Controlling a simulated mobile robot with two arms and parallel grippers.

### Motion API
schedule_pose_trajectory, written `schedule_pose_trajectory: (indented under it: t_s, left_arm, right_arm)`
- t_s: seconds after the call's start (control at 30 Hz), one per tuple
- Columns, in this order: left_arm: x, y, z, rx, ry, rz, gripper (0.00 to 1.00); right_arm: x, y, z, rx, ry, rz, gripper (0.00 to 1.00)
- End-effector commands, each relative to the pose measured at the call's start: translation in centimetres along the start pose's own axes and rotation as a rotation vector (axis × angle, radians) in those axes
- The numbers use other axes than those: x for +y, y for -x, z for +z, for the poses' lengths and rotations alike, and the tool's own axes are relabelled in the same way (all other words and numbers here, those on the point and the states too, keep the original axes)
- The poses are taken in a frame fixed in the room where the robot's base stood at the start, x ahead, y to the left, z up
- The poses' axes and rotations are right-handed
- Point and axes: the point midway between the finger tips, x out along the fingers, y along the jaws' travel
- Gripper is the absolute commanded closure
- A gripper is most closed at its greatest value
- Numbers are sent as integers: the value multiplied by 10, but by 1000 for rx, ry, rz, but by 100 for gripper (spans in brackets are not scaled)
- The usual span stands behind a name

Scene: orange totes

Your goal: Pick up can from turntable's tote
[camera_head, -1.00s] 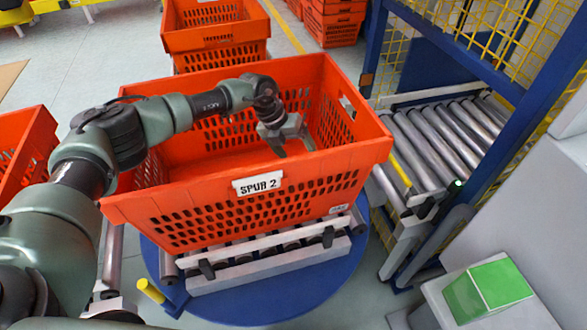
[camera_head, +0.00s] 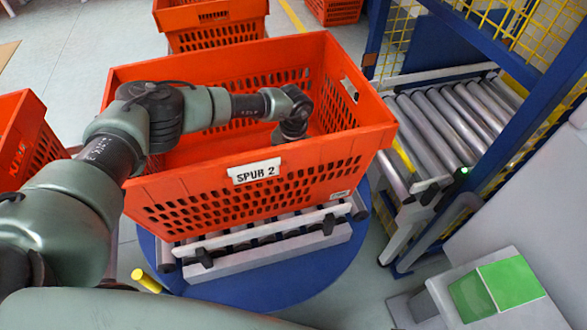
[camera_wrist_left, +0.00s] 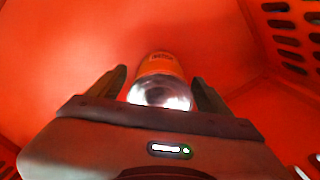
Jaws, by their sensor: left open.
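The turntable's orange tote (camera_head: 300,190), labelled "SPUR 2", stands on a roller section over the blue turntable (camera_head: 270,290). My left arm reaches over its wall, with the wrist down inside. The left gripper's fingers are hidden behind the tote's front wall in the head view. In the left wrist view the left gripper (camera_wrist_left: 160,88) is open, one finger on each side of the can (camera_wrist_left: 160,82). The can has a shiny metal end facing the camera and an orange side, and it lies against the red-orange tote surface. I cannot tell whether the fingers touch it. My right gripper is not in view.
Another orange tote (camera_head: 210,25) stands behind, and one more (camera_head: 25,135) is at the left. A roller conveyor (camera_head: 440,125) in a blue frame (camera_head: 520,125) with yellow mesh is at the right. A grey box with a green top (camera_head: 495,287) is at the lower right.

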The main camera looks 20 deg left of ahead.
Motion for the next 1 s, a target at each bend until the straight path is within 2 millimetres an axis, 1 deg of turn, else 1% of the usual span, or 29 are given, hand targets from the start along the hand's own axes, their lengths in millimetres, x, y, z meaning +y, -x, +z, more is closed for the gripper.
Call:
schedule_pose_trajectory:
  t_s: [0.03, 0.1, 0.37, 0.47, 0.5, 0.57, 0.6, 0.67, 1.0]
  left_arm:
    - [-1, -8, 0, 2, -1, 0, 21]
    - [0, -14, 0, 2, 0, 0, 21]
    - [0, -16, 0, 0, 0, -1, 21]
    - [0, -16, 0, 0, 0, -2, 46]
    - [0, -15, 0, 0, 0, -1, 57]
    - [0, -15, 0, 0, 0, -2, 74]
    - [0, -15, 0, 0, 0, -2, 85]
    - [0, -15, 0, 0, 0, -2, 100]
    - [0, -11, 1, -2, 0, -2, 100]
  right_arm:
    - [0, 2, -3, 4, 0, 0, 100]
    - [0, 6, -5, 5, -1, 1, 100]
    - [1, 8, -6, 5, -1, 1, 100]
    - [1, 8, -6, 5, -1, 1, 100]
    - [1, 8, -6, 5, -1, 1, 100]
    - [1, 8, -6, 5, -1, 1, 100]
    - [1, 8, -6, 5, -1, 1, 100]
    - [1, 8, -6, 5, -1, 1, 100]
    - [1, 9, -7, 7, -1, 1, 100]
